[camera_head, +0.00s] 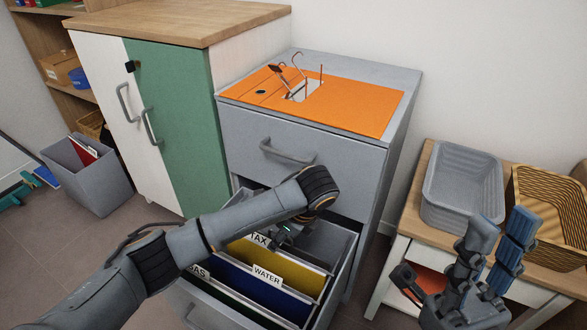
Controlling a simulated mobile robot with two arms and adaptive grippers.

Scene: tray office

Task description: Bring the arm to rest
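My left arm reaches in from the left over the open file drawer (343,262). Its gripper (284,238) is down at the drawer, next to the yellow folder labelled TAX (285,265), and is mostly hidden by my arm. I cannot tell whether it is shut or touches the folder. My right gripper (502,228) is at the lower right, in front of the side table. Its two fingers point up and stand apart, with nothing between them.
A blue WATER folder (280,297) and a GAS folder are in the drawer. The grey cabinet (250,140) bears an orange mat (365,108) with a holder. A grey tray (460,180) and a wicker basket (548,190) stand on the side table. A grey bin (88,180) stands left.

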